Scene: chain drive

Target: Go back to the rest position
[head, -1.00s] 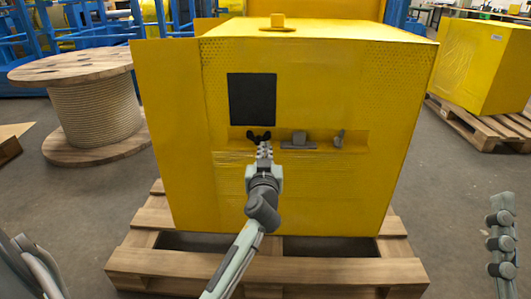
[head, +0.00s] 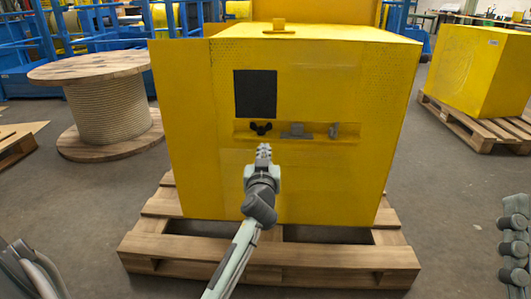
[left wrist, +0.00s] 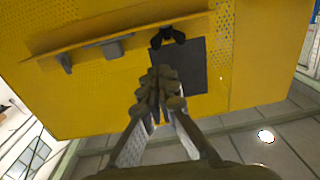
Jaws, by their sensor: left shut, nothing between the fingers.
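My left gripper (head: 264,152) is shut and empty. It is in front of the yellow cabinet (head: 330,185), a little below the narrow ledge (head: 350,133) and apart from the things on it. In the left wrist view my left gripper (left wrist: 160,85) shows with its fingers together, pointing up toward the cabinet face (left wrist: 110,85). A black knob-like part (head: 261,128) sits at the left of the ledge; it also shows in the left wrist view (left wrist: 168,36). A grey block (head: 297,131) and a small grey piece (head: 334,130) sit to its right. My right gripper is not visible.
The cabinet stands on a wooden pallet (head: 270,270) and has a black square panel (head: 256,94). A wooden cable reel (head: 105,108) stands at the left. Another yellow box (head: 480,75) on a pallet is at the right.

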